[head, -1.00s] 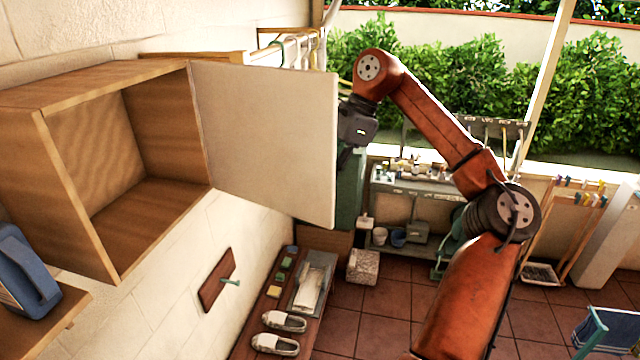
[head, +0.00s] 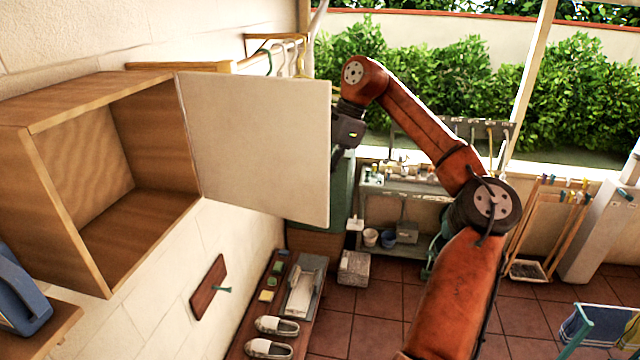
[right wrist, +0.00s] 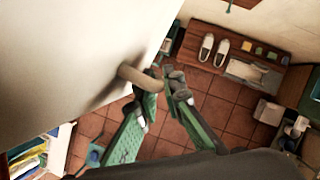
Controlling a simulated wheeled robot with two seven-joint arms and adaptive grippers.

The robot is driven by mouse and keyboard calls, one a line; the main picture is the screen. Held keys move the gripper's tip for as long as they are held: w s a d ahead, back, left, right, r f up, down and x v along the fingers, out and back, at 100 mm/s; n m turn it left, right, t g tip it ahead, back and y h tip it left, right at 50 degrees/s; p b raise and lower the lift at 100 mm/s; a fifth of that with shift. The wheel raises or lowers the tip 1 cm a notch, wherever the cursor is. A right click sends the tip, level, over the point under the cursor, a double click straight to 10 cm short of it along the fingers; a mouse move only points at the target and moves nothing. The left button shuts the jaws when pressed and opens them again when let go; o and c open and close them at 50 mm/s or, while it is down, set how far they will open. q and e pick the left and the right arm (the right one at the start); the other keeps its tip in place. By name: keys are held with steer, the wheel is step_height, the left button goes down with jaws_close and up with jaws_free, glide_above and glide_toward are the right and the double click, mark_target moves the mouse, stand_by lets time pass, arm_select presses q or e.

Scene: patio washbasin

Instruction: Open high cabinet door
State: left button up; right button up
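The high wooden cabinet (head: 109,266) hangs on the left wall, with its empty inside exposed. Its pale door (head: 255,150) stands swung wide open to the right. My right gripper (head: 338,160) is at the door's far side, beside its free edge, partly hidden in the head view. In the right wrist view, the door (right wrist: 70,60) fills the upper left and its rounded handle (right wrist: 132,76) sticks out. The green fingers of my right gripper (right wrist: 163,84) are slightly apart at the tips, with the left finger overlapping the handle's end. My left gripper is not in view.
A blue item (head: 20,290) stands on a small shelf at lower left. A wall rail with hangers (head: 275,55) is behind the door. Below, a bench holds white shoes (head: 277,326).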

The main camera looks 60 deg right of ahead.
steer(key=o, duration=0.5)
steer(key=shift+w, duration=0.1)
steer(key=shift+r, duration=0.15)
steer(key=shift+v, duration=3.6)
